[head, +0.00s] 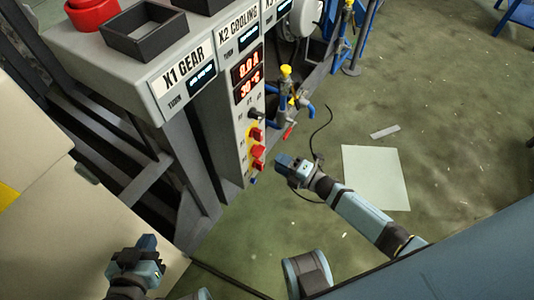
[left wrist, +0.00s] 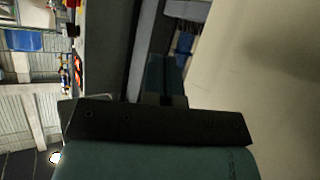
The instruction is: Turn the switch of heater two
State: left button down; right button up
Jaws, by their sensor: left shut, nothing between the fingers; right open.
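The control panel (head: 240,150) stands at the upper middle of the head view. Its narrow face carries red digits, a black knob (head: 255,114) and red switches (head: 258,152) with yellow parts below it. Their small labels are unreadable, so I cannot tell which one is heater two's. My right gripper (head: 281,161) is open, just right of the lower red switches; I cannot tell whether it touches them. My left gripper (head: 148,241) is shut and empty at the lower left, well away from the switches. Its closed fingers also show in the left wrist view (left wrist: 166,80).
Signs above read "X1 GEAR" (head: 184,68) and "X2 COOLING" (head: 238,29). A yellow-topped valve (head: 286,72) and blue pipes stand right of the panel. A pale sheet (head: 376,177) lies on the green floor, with open floor beyond. A beige surface (head: 60,235) is beside my left gripper.

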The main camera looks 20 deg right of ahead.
jog(key=v, duration=0.5)
jog(key=shift+s+d, duration=0.25)
